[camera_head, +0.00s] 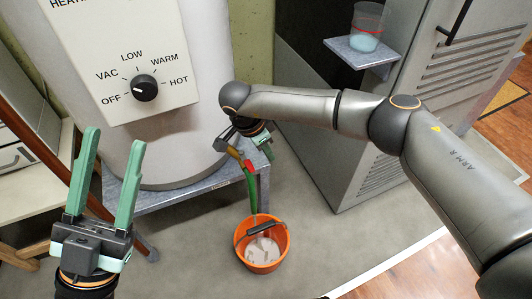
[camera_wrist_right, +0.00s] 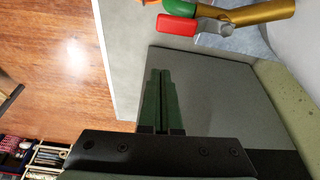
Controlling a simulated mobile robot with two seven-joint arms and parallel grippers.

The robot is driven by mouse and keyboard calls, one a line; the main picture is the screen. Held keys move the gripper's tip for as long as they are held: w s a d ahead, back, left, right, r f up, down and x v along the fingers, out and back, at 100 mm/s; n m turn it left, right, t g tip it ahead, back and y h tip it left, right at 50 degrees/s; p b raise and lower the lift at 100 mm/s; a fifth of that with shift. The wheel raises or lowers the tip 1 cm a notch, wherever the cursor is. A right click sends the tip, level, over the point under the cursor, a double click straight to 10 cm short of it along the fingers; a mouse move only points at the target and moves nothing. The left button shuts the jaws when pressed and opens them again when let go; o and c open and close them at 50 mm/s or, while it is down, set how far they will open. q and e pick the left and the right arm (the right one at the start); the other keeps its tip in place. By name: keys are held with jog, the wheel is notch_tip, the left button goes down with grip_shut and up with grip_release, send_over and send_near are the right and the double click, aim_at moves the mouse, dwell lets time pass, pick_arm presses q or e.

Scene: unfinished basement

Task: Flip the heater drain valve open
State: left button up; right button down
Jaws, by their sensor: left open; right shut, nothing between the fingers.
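The white water heater (camera_head: 185,135) stands at the left in the head view. Low on its right side is the drain valve (camera_head: 234,153), brass with a red handle (camera_head: 247,166). A green hose (camera_head: 251,192) runs down from it to an orange bucket (camera_head: 262,262). In the right wrist view the red handle (camera_wrist_right: 176,24) and brass valve (camera_wrist_right: 262,12) lie at the top, apart from the fingers. My right gripper (camera_wrist_right: 161,73) is shut and empty; in the head view it (camera_head: 266,153) is beside the valve, partly hidden. My left gripper (camera_head: 112,138) is open and empty.
The heater's dial (camera_head: 145,88) points toward OFF. A grey cabinet (camera_head: 385,125) stands to the right, with a beaker (camera_head: 367,27) on a small shelf (camera_head: 360,52). A low metal stand (camera_head: 185,195) carries the heater. Floor around the bucket is clear.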

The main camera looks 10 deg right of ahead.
pick_arm(q)
jog(key=r+p, duration=0.1)
jog(key=a+r, duration=0.1)
jog(key=shift+s+r+p, duration=0.2)
jog(key=shift+r+p, duration=0.15)
pick_arm(e)
jog(key=w+v, duration=0.1)
jog(key=v, duration=0.7)
jog(key=shift+s+a+r, duration=0.3)
jog(key=shift+s+a, duration=0.05)
jog(key=shift+s, duration=0.2)
pick_arm(q)
jog(key=shift+d, duration=0.1)
